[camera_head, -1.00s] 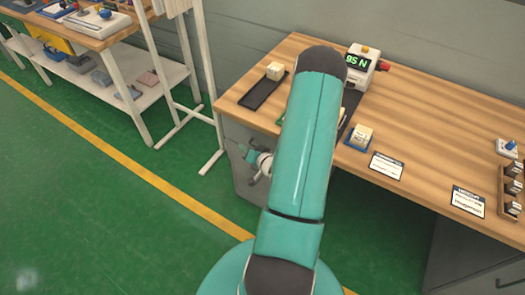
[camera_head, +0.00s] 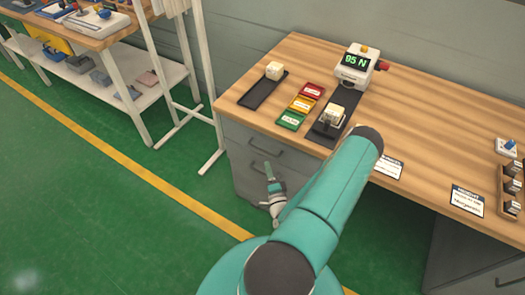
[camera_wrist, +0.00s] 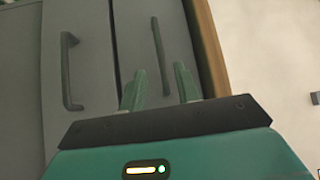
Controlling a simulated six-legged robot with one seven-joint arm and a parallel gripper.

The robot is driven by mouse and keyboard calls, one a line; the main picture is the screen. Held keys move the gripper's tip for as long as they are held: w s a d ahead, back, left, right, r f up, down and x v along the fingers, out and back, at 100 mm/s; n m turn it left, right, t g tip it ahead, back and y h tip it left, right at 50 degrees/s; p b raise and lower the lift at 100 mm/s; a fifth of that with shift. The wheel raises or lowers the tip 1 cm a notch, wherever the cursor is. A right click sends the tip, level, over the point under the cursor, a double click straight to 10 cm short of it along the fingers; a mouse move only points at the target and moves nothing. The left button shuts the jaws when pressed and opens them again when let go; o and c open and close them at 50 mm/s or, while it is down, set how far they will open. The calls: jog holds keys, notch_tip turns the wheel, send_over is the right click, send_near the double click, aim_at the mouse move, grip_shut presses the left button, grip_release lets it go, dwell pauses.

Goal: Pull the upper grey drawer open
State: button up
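The grey drawer unit (camera_head: 240,180) stands under the left end of the wooden desk. Its upper grey drawer (camera_head: 237,135) looks closed, with a dark bar handle (camera_head: 265,147). In the wrist view the picture is turned: the upper drawer's handle (camera_wrist: 158,45) is near the middle, and the lower drawer's handle (camera_wrist: 68,72) is at the left. My gripper (camera_head: 268,165) is in front of the unit. In the wrist view my gripper (camera_wrist: 161,68) is open, its green fingers apart and pointing at the upper handle, which lies between them in the picture. Contact is not visible.
The desk top (camera_head: 430,130) overhangs the drawers, and its edge (camera_wrist: 208,50) is close on the right in the wrist view. A black tray (camera_head: 263,90), coloured cards (camera_head: 300,104) and a force display (camera_head: 355,66) stand on it. Green floor in front is clear.

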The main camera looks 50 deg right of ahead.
aim_at(262, 150)
jog(key=x, duration=0.9)
jog(key=shift+w+d, duration=0.15)
jog(key=shift+w, duration=0.05)
grip_shut()
